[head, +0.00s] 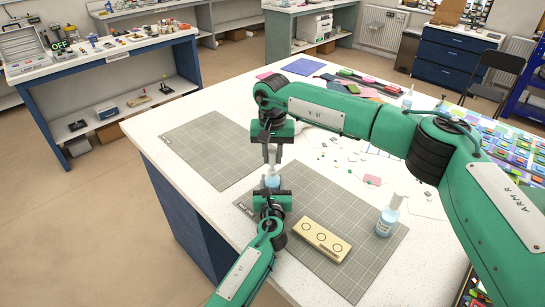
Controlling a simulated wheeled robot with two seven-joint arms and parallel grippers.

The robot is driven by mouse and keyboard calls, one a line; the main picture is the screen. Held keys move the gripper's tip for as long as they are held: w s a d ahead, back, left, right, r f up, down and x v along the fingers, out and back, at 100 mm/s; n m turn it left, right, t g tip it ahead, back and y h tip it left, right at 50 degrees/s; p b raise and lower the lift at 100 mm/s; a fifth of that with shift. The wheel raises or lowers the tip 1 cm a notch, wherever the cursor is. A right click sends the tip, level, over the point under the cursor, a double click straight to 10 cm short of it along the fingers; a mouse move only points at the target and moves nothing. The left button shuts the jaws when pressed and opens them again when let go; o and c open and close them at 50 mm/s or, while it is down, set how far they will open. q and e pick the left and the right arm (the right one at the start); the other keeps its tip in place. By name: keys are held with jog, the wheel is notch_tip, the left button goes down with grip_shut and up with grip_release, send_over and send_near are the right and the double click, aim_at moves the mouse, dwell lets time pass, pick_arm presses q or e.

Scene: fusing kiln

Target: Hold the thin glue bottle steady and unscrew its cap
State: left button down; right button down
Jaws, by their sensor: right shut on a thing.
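A thin pale blue glue bottle (272,181) stands over the grey mats, between my two grippers; its lower part is hidden. My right gripper (272,158) comes down from above and is shut on the bottle's white cap (271,156). My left gripper (272,190) comes up from the near side, with its fingers at the bottle's body. The view is too small to tell whether the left fingers press on the bottle or stand apart from it.
A wooden block with three round holes (321,240) lies on the near grey mat (352,283). A second pale blue bottle (387,219) stands to its right. Another grey mat (207,150) at the left is bare. Small scraps and coloured sheets cover the table's far right.

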aim_at(273, 151)
jog(key=shift+r, duration=2)
pick_arm(q)
jog(key=c, duration=0.7)
grip_release()
jog(key=shift+c, duration=0.2)
jog(key=shift+s, duration=0.1)
